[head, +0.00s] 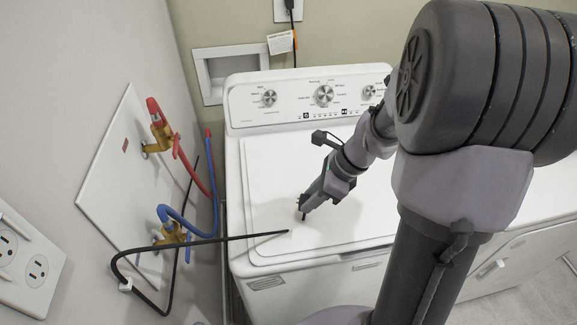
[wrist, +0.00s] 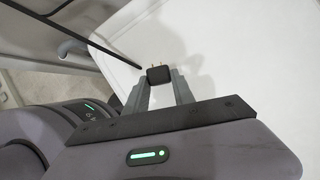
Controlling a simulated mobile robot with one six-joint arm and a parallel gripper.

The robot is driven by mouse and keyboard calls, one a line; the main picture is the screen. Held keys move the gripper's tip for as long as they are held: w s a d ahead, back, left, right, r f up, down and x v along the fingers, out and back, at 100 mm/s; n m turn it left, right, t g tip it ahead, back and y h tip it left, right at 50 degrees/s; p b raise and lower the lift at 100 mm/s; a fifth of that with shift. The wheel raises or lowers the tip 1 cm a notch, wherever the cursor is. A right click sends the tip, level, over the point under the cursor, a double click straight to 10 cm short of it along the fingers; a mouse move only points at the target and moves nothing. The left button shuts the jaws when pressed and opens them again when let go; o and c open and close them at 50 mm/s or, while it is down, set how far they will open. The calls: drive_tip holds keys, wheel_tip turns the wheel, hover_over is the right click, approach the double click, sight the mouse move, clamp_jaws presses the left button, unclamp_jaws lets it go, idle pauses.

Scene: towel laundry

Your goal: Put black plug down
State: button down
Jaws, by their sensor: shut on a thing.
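The black plug (wrist: 158,75) is a small dark block with two brass-coloured prongs pointing away from my gripper (wrist: 157,84). It sits between the two grey fingertips, which are shut on it. In the head view, my gripper (head: 302,206) points down over the front left part of the white washer lid (head: 290,180). The plug is small and partly hidden there, and I cannot tell whether it touches the lid. A thin black cord (head: 215,242) reaches from the left over the washer and ends near my gripper. Its join to the plug is not clear.
The washer's control panel (head: 310,97) with knobs stands at the back. Red (head: 188,165) and blue (head: 180,215) hoses with brass valves are at the left wall. A wall outlet (head: 30,262) is at far left. Much of the lid is bare.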

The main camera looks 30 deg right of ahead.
sight(310, 195)
drive_tip(key=w, duration=0.1)
drive_tip(key=w+d, duration=0.1)
drive_tip(key=w, duration=0.1)
drive_tip(key=shift+w+d+f+b, duration=0.2)
drive_tip(key=shift+d+f+b, duration=0.1)
drive_tip(key=shift+f, duration=0.05)
wheel_tip(310, 195, down, 4)
drive_tip(key=shift+r+b, duration=0.25)
drive_tip(key=shift+b, duration=0.75)
drive_tip(key=shift+r, duration=0.2)
drive_tip(key=shift+f+b, duration=0.3)
drive_tip(key=shift+f, duration=0.3)
drive_tip(key=c, duration=1.1)
unclamp_jaws()
drive_tip(key=shift+o, duration=0.2)
